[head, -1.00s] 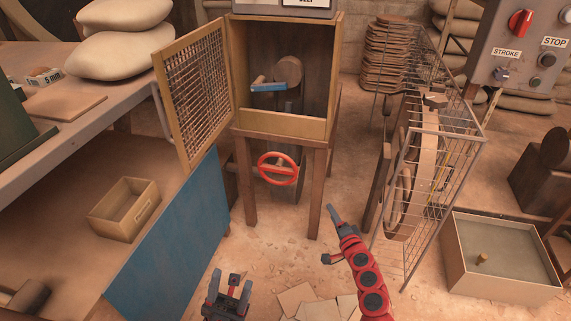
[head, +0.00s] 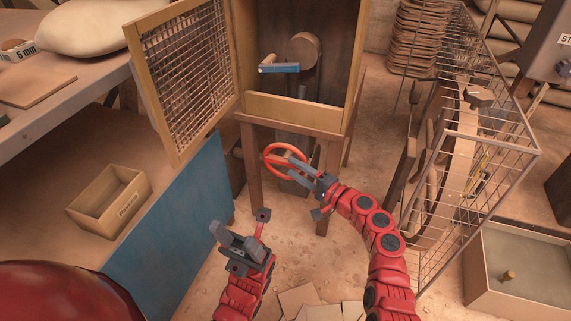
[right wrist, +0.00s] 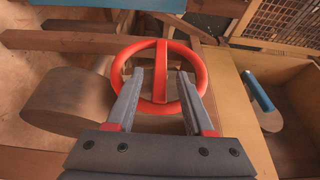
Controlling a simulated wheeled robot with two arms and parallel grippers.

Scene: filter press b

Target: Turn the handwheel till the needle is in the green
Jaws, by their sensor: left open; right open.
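The red handwheel (head: 268,160) is mounted low on the wooden press frame, under the box. My right gripper (head: 300,170) is open in front of it. In the right wrist view, the handwheel (right wrist: 161,68) fills the space ahead. The fingers of my right gripper (right wrist: 159,78) are on either side of its upright spoke, within the rim's outline. I cannot tell whether they touch it. My left gripper (head: 240,243) is open and empty, low and to the left of the handwheel. No needle or green zone shows in these views.
A mesh door (head: 192,80) stands open left of the press box (head: 295,106), which has a blue-handled lever (head: 279,68) inside. A wire cage (head: 486,142) stands at the right. A blue panel (head: 180,230) is at the left. Broken tiles (head: 300,300) lie on the floor.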

